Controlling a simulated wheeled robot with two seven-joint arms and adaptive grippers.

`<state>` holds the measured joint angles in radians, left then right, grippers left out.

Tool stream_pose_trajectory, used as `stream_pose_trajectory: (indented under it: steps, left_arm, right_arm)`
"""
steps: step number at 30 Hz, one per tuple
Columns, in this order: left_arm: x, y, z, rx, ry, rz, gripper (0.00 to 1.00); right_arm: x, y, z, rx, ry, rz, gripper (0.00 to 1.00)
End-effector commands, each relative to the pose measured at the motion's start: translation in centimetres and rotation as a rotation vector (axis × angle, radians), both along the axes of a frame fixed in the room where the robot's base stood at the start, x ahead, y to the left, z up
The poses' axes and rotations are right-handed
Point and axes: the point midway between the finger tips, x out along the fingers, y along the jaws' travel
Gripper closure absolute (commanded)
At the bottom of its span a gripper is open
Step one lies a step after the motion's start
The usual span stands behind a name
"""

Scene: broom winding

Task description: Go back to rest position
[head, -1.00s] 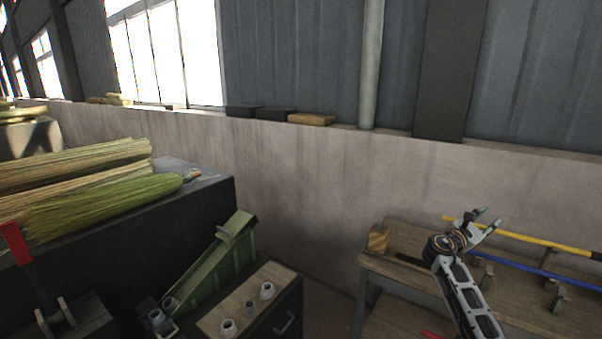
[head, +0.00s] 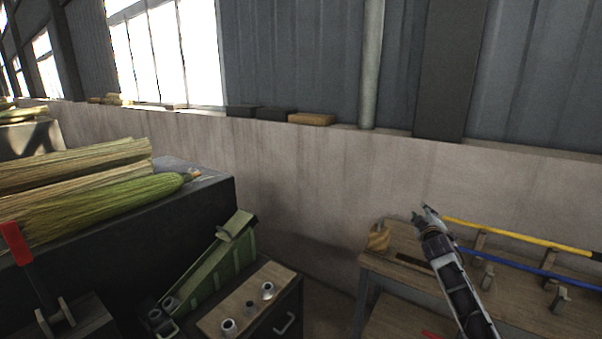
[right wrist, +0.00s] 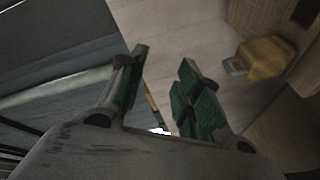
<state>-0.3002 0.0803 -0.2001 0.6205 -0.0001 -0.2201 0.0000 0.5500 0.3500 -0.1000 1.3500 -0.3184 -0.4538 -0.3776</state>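My right gripper (head: 427,212) is raised above the left end of the wooden workbench (head: 405,270), in front of the pale wall. The right wrist view shows its two green-padded fingers (right wrist: 163,88) apart, with nothing held between them. A yellow-and-wood block (head: 378,237) stands on the bench's left corner, apart from the gripper; a similar yellow block shows in the right wrist view (right wrist: 267,57). My left gripper is in neither view.
A yellow pole (head: 520,235) and a blue pole (head: 530,265) lie on supports on the bench. A cabinet (head: 285,320) with several metal fittings and a green tilted rack (head: 215,262) stand at centre-left. Broom heads (head: 100,205) lie on a dark table. A red-handled lever (head: 15,243) stands front left.

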Motion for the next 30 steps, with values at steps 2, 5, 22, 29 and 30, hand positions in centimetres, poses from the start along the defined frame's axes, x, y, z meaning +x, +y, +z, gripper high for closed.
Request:
stream_pose_trajectory:
  steps: [2, 5, 22, 29, 30]
  left_arm:
    - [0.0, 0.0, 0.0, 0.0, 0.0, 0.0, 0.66]
    - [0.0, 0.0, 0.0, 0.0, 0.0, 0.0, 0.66]
    - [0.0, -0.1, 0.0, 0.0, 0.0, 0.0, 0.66]
    - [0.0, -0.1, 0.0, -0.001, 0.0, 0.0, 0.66]
    - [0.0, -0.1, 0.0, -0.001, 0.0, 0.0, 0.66]
  right_arm:
    - [0.3, 1.0, 0.5, 0.127, -0.054, 0.044, 0.66]
    - [0.5, 2.2, 1.2, 0.275, -0.116, 0.094, 0.66]
    - [0.2, 4.8, -3.2, 0.669, -0.172, 0.181, 0.66]
    - [-1.2, 5.2, -11.7, 0.691, -0.064, 0.138, 0.66]
    - [-1.6, 5.3, -13.3, 0.695, -0.043, 0.13, 0.66]
